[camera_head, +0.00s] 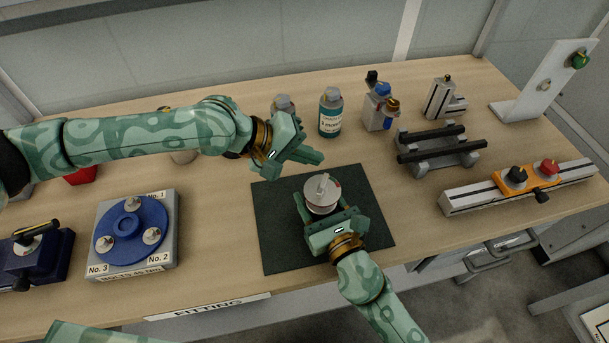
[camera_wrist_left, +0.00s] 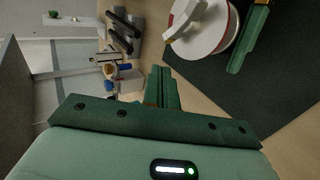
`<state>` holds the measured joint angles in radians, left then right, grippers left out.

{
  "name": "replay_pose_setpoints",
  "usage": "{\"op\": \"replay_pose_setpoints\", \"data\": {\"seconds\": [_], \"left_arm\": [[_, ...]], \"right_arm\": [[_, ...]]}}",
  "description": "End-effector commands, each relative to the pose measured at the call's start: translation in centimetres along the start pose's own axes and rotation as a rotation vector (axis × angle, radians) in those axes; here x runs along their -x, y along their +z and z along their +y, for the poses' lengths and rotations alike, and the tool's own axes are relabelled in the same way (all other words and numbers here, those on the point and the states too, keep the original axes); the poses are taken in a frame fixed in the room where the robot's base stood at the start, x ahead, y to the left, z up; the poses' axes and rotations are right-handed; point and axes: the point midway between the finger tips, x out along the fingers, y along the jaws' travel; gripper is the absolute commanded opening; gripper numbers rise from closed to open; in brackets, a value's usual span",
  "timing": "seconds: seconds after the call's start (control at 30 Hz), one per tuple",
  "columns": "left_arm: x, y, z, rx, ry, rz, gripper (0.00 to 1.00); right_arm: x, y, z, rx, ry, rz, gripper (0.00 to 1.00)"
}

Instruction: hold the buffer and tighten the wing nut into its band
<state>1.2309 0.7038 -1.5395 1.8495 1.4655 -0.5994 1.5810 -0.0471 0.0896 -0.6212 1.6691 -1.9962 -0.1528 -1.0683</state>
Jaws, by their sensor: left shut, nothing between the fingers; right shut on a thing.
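The buffer (camera_head: 322,200), a round white and grey body with a red mark on its rim, stands on the dark green mat (camera_head: 275,235). A pale wing nut (camera_head: 322,184) sits on its top; it also shows in the left wrist view (camera_wrist_left: 184,16), above the buffer's white face (camera_wrist_left: 208,36). My right gripper (camera_head: 325,212) is shut on the buffer from the front. My left gripper (camera_head: 315,158) is shut and empty, behind and above the buffer, apart from the wing nut. Whether the nut lies in its band cannot be told.
A labelled bottle (camera_head: 330,112), a blue-capped device (camera_head: 379,106) and a black-railed fixture (camera_head: 438,147) stand behind and right. An orange slide rail (camera_head: 525,182) lies at the right. A blue bolt disc (camera_head: 130,228) is at the left. Bare bench flanks the mat.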

Motion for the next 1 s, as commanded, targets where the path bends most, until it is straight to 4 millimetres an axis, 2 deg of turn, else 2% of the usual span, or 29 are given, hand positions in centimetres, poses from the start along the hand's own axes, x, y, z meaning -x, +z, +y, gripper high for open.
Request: {"op": "replay_pose_setpoints", "data": {"seconds": [0.03,0.1,0.3,0.43,0.57,0.67,0.77,1.0], "left_arm": [[0.5,-0.3,-1.9,0.041,0.073,0.038,0.0],[1.7,-0.6,-3.8,0.073,0.191,0.094,0.0],[6.6,1.0,-8.2,0.087,0.464,0.194,0.0],[9.4,2.8,-9.6,0.075,0.575,0.208,0.0],[10.9,4.0,-10.2,0.067,0.634,0.205,0.0],[11.1,4.2,-10.0,0.064,0.653,0.203,0.0],[10.2,4.0,-9.3,0.062,0.657,0.202,0.0],[6.4,3.0,-6.3,0.064,0.658,0.201,0.0]], "right_arm": [[0.0,0.0,0.0,0.0,0.0,0.0,0.05],[0.0,0.0,0.0,0.0,0.0,0.0,0.05],[0.0,0.0,0.0,0.0,0.001,0.0,0.05],[0.0,0.0,0.1,0.0,0.001,0.0,0.05],[0.0,0.0,0.1,-0.001,0.002,0.0,0.05],[0.0,0.0,0.1,-0.001,0.002,0.0,0.05],[0.0,0.0,0.1,-0.001,0.002,0.0,0.05],[0.0,0.0,0.1,-0.001,0.002,0.0,0.05]]}}
